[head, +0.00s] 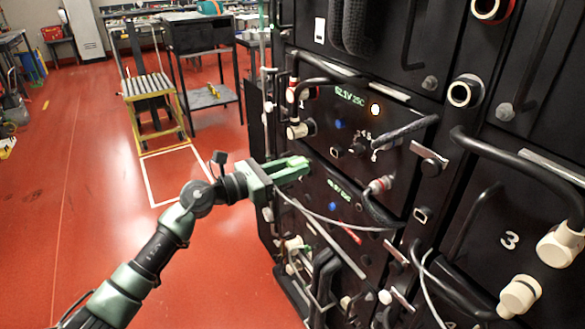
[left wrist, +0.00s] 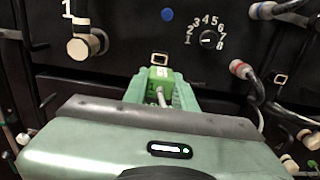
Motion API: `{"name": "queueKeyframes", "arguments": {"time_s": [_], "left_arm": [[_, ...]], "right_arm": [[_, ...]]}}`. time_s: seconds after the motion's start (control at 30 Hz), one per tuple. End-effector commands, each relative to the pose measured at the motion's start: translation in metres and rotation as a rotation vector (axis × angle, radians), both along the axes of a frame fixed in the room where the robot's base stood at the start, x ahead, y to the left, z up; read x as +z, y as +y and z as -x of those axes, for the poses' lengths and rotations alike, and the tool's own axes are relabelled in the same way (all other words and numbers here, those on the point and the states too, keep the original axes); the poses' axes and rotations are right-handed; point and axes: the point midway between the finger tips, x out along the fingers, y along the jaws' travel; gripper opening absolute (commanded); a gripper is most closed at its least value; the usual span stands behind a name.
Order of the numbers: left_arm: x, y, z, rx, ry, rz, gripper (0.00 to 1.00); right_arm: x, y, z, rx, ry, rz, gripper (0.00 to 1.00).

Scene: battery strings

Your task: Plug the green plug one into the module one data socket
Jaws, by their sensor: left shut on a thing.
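My left gripper (head: 303,164) reaches in from the left to the black module front (head: 352,108) with the lit 52.1V display. In the left wrist view its green fingers (left wrist: 160,92) are shut on the green plug (left wrist: 159,73), whose grey cable runs back between them. A small socket with a pale rim (left wrist: 160,58) shows right at the plug's front end, below the blue button (left wrist: 167,14). I cannot tell whether the plug is touching or inside it. My right gripper is not in view.
A numbered dial (left wrist: 208,40) and a red-collared connector (left wrist: 240,69) sit right of the plug. A beige connector (left wrist: 88,43) marked 1 is at left. A thin grey cable (head: 340,221) hangs across the lower module. The red floor (head: 90,200) at left is clear.

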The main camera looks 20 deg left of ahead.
Motion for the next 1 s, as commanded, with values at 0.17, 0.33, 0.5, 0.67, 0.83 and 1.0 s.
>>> {"name": "queueKeyframes", "arguments": {"time_s": [0.17,0.33,0.5,0.67,0.83,1.0], "left_arm": [[0.001,-0.009,-0.011,0.000,-0.001,0.002,0.00],[0.001,-0.019,-0.025,0.000,-0.002,0.003,0.00],[0.001,-0.028,-0.036,0.001,-0.001,0.002,0.00],[0.000,-0.033,-0.042,0.000,0.000,0.001,0.00],[0.001,-0.035,-0.045,0.001,0.000,0.001,0.00],[0.000,-0.035,-0.045,0.001,-0.001,0.001,0.00]], "right_arm": [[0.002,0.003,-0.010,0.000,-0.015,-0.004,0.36],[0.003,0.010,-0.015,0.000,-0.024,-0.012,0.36],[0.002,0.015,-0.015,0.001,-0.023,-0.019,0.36],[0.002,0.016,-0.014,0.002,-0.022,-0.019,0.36],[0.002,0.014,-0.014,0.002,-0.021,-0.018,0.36],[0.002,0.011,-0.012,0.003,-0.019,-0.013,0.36]]}}
